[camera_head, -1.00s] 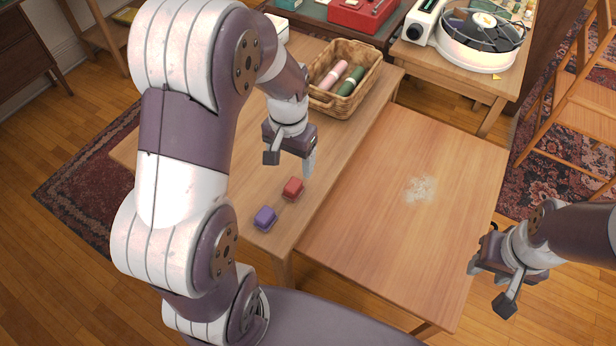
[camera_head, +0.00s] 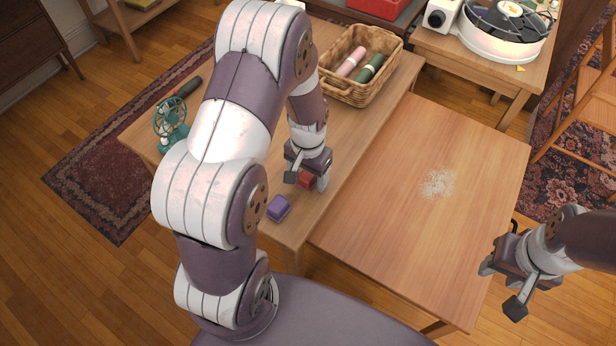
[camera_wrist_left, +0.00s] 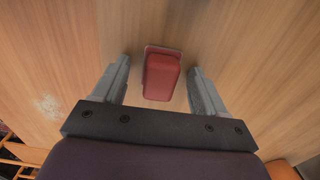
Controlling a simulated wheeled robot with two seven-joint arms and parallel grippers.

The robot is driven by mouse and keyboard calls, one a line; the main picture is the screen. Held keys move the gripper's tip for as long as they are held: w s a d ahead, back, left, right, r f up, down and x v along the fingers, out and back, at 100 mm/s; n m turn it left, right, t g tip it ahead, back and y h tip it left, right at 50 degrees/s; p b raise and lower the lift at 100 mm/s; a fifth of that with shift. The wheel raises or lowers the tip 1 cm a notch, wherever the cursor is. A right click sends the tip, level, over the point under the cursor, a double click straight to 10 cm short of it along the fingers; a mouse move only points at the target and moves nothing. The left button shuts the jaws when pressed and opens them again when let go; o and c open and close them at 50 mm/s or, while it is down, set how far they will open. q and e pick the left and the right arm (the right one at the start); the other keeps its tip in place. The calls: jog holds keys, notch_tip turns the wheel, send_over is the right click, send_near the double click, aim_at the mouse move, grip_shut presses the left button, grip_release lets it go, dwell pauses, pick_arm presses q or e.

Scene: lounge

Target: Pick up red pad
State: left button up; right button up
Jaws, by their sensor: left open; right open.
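The red pad (camera_head: 306,181) lies on the left wooden table (camera_head: 345,150), partly hidden by my left gripper in the head view. My left gripper (camera_head: 308,184) is open and low over it. In the left wrist view the red pad (camera_wrist_left: 161,76) lies between the two open fingers of the left gripper (camera_wrist_left: 160,85), with a gap on each side. It extends past the fingertips. My right gripper (camera_head: 502,290) is open and empty at the right, beyond the edge of the right table.
A purple pad (camera_head: 278,208) lies just in front of the red pad. A wicker basket (camera_head: 340,86) with pink and green rolls stands farther back. A green fan (camera_head: 170,122) is at the left. The right table (camera_head: 430,240) is clear except for a whitish patch (camera_head: 437,183).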

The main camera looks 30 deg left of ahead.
pick_arm(q)
jog(key=c, duration=1.1)
jog(key=shift+c, duration=0.2)
jog(key=shift+r, duration=0.1)
notch_tip(320, 180, up, 5)
jog(key=shift+w+f+p, duration=0.15)
jog(key=shift+f+p, duration=0.05)
jog(key=shift+p, duration=0.35)
jog(key=w+d+r, duration=0.6)
jog(key=w, duration=0.3)
jog(key=shift+d+r+p, duration=0.2)
jog(key=shift+d+p, duration=0.2)
jog(key=shift+w, duration=0.1)
